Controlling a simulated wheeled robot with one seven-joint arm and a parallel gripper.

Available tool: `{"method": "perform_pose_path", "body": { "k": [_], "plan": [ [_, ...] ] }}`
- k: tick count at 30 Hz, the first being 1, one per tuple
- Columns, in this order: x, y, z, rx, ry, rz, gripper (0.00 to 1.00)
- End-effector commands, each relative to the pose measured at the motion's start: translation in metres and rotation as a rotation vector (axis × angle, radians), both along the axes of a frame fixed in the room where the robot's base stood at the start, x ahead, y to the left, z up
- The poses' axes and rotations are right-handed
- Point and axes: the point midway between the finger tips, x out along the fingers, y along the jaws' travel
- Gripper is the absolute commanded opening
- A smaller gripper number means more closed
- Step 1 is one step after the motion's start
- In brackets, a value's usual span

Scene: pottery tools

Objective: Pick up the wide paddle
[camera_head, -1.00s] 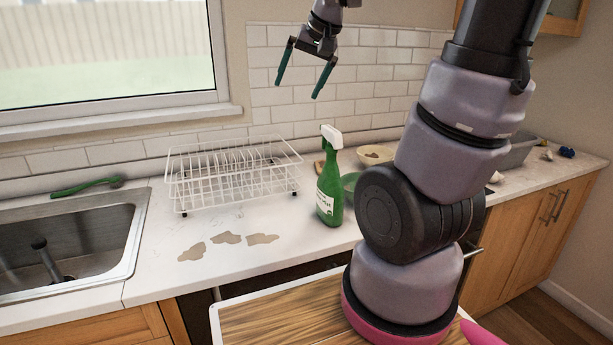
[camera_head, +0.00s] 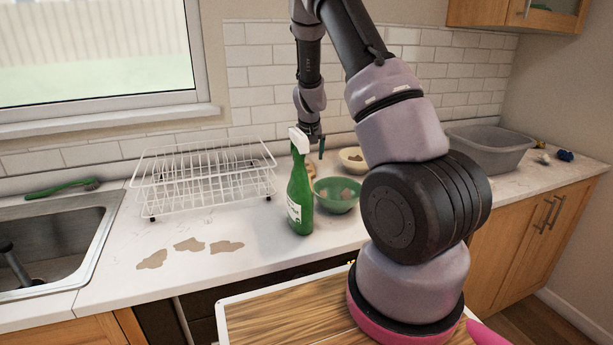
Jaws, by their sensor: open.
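I cannot clearly make out the wide paddle. A small tan piece (camera_head: 309,167) shows just behind the spray bottle, mostly hidden, and I cannot tell whether it is the paddle. My gripper (camera_head: 316,152) points down over the counter behind the green spray bottle (camera_head: 299,192), near the green bowl.
A green bowl (camera_head: 337,196) stands right of the bottle, with a cream bowl (camera_head: 353,160) behind. A white dish rack (camera_head: 205,180) is to the left. A grey basin (camera_head: 488,152) stands at right. Brown patches (camera_head: 189,245) mark the front counter, otherwise clear.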

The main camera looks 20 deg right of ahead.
Motion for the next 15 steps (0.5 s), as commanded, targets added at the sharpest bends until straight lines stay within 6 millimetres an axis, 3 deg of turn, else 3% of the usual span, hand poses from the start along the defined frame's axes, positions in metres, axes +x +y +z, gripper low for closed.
{"method": "perform_pose_path", "body": {
  "k": [15],
  "plan": [
    [0.02,-0.005,-0.059,0.001,0.002,-0.001,1.0]
  ]
}}
